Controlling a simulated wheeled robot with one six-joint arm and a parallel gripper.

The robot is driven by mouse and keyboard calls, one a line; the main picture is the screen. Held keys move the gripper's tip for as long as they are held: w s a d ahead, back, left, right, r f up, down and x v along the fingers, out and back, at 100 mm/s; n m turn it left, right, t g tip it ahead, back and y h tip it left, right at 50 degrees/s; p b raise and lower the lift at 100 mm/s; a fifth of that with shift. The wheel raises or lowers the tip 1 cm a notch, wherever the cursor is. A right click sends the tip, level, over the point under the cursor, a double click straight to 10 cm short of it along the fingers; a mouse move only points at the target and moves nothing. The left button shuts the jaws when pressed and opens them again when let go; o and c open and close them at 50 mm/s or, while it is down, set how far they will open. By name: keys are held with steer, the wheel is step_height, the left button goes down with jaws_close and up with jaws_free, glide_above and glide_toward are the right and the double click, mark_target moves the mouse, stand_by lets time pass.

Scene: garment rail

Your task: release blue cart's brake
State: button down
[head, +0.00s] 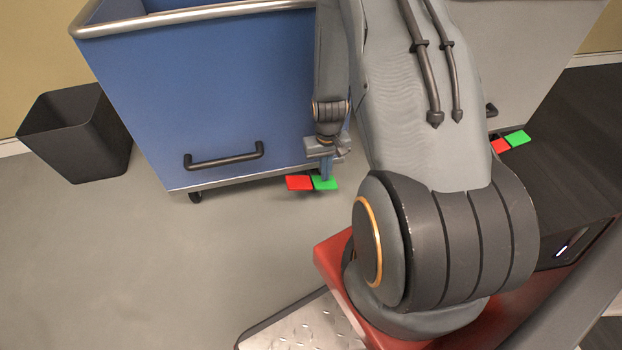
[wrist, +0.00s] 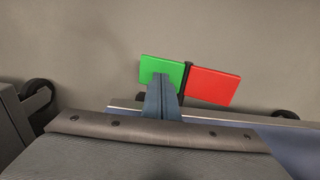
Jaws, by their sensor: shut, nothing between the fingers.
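The blue cart (head: 205,100) stands at the back left, a dark handle (head: 224,160) low on its front. At its lower front edge sit two brake pedals, a red one (head: 298,183) and a green one (head: 325,185). My gripper (head: 327,176) is shut and empty, pointing down at the green pedal. In the wrist view, the fingertips (wrist: 162,84) overlap the near edge of the green pedal (wrist: 160,67). The red pedal (wrist: 213,86) is clear of them to the right. I cannot tell whether the tips press on the green pedal or hover just above it.
A dark bin (head: 75,133) stands left of the blue cart. A grey cart (head: 535,70) stands to the right, with its own red pedal (head: 500,146) and green pedal (head: 518,137). The floor (head: 130,265) in front of the blue cart is clear. My arm hides part of both carts.

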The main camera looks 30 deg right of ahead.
step_height(320, 180, up, 7)
steer(key=p, duration=0.5)
steer(key=shift+f+p, duration=0.2)
steer(key=shift+p, duration=0.15)
